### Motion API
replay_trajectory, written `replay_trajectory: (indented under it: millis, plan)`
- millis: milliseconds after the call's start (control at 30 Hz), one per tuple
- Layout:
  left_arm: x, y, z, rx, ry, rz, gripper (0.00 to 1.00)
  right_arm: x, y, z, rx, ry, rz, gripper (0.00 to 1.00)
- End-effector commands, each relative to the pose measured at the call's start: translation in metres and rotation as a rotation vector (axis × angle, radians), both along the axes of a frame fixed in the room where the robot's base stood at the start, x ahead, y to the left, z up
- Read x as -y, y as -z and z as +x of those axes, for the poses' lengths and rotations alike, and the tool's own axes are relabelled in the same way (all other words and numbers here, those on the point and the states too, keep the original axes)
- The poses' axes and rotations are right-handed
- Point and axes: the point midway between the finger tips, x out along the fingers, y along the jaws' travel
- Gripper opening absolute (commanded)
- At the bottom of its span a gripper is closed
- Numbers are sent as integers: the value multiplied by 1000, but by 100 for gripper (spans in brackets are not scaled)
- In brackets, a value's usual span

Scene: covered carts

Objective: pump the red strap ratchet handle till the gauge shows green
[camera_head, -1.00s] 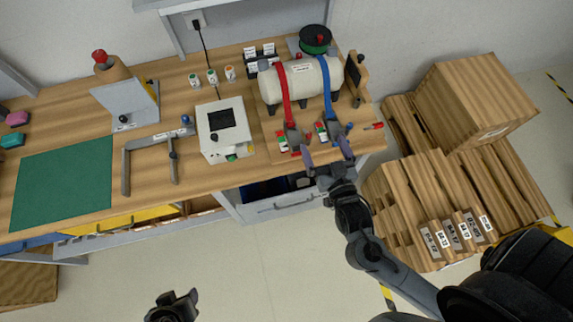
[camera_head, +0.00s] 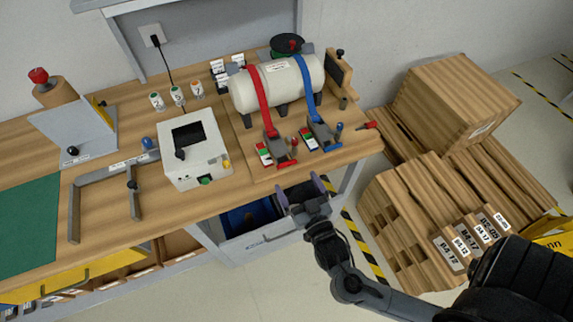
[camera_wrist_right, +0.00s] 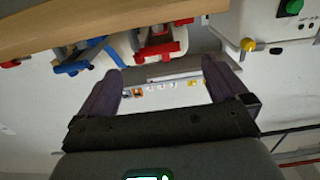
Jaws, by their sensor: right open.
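A red strap (camera_head: 259,90) runs over a cream tank (camera_head: 295,80) down to its ratchet (camera_head: 271,133) with a red handle (camera_head: 287,163). Beside it is a small gauge block (camera_head: 265,154) with green, white and red on it; its reading is too small to tell. A blue strap (camera_head: 307,90) and its ratchet (camera_head: 322,134) stand to the right. My right gripper (camera_head: 300,190) is open and empty, in front of the bench edge and below the red handle. In the right wrist view the red ratchet (camera_wrist_right: 165,48) lies beyond the open fingers (camera_wrist_right: 162,85). My left gripper is out of view.
A white box device (camera_head: 196,165) stands left of the ratchets, beside a grey clamp frame (camera_head: 105,175). A drawer (camera_head: 262,238) under the bench is near my right gripper. Wooden crates (camera_head: 450,100) stand at the right. A red-handled tool (camera_head: 366,126) lies at the bench corner.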

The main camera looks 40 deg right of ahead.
Motion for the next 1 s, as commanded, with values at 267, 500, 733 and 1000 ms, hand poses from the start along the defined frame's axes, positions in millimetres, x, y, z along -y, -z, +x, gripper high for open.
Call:
replay_trajectory:
  millis: [267, 500, 733, 1000]
  plan:
    - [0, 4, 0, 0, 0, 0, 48, 15, 0, 44, 2, -1, -3, 100]
    - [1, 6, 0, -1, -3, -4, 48, 24, 0, 69, 1, 0, -1, 100]
    - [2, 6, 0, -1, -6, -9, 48, 27, 1, 76, -1, 0, -1, 100]
    - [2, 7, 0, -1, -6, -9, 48, 26, 0, 76, -1, 0, -1, 92]
